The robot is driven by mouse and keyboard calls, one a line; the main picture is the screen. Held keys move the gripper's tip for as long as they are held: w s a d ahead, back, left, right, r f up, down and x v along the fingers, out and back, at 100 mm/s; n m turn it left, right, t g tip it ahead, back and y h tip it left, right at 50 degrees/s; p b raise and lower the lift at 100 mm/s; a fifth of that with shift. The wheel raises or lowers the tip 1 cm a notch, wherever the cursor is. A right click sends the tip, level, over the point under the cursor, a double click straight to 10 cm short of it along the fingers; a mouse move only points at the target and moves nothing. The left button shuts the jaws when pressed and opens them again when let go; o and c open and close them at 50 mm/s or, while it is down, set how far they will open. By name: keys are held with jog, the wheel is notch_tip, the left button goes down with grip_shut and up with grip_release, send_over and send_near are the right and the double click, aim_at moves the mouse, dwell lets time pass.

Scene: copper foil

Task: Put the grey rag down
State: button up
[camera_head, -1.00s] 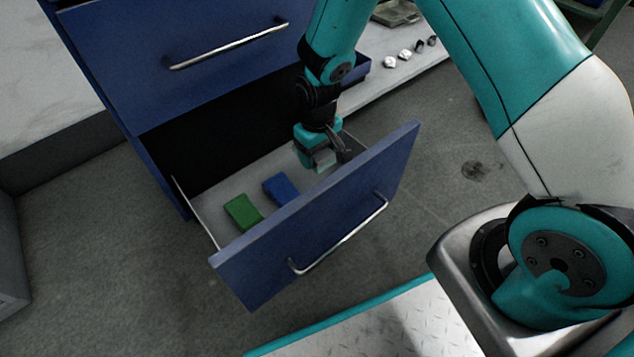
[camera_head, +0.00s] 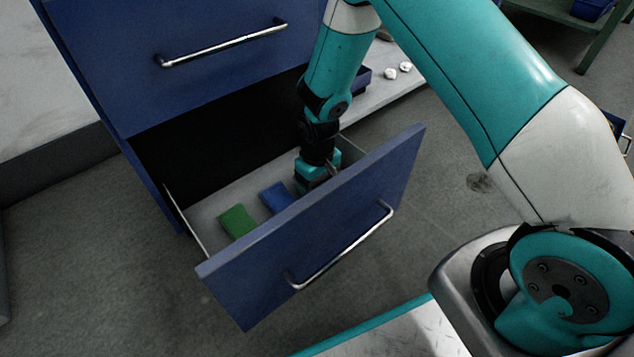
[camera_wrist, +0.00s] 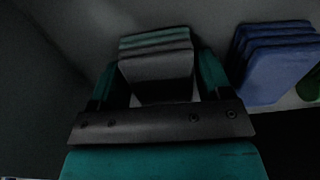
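The grey rag (camera_wrist: 157,66) is a folded pad with layered edges in the wrist view. It sits between the two teal fingers of my gripper (camera_wrist: 158,72), which appear to press on its sides. In the head view my gripper (camera_head: 318,182) reaches down inside the open drawer (camera_head: 330,225), at its right end behind the front panel. The panel and the gripper hide the rag there. I cannot tell whether the rag touches the drawer floor.
A blue rag (camera_head: 277,197) lies in the drawer just left of my gripper, and a green rag (camera_head: 237,222) farther left. The blue rag also shows at right in the wrist view (camera_wrist: 272,65). A shut upper drawer (camera_head: 190,75) overhangs the back.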

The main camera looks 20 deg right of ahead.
jog(key=shift+o, duration=1.2)
jog(key=shift+r, duration=0.1)
notch_tip(320, 180, up, 23)
jog(key=s+a+y+p, duration=0.1)
jog(key=s+a+p, duration=0.2)
jog(key=p, duration=0.6)
jog(key=s+a+r+n+y, duration=0.2)
jog(key=s+r+n+y, duration=0.1)
jog(key=s+r, duration=1.4)
jog(key=s, duration=0.4)
jog(key=shift+a+r+n+b, duration=0.15)
jog(key=shift+r+n+b, duration=0.15)
jog(key=shift+r, duration=0.05)
jog(key=shift+r, duration=0.1)
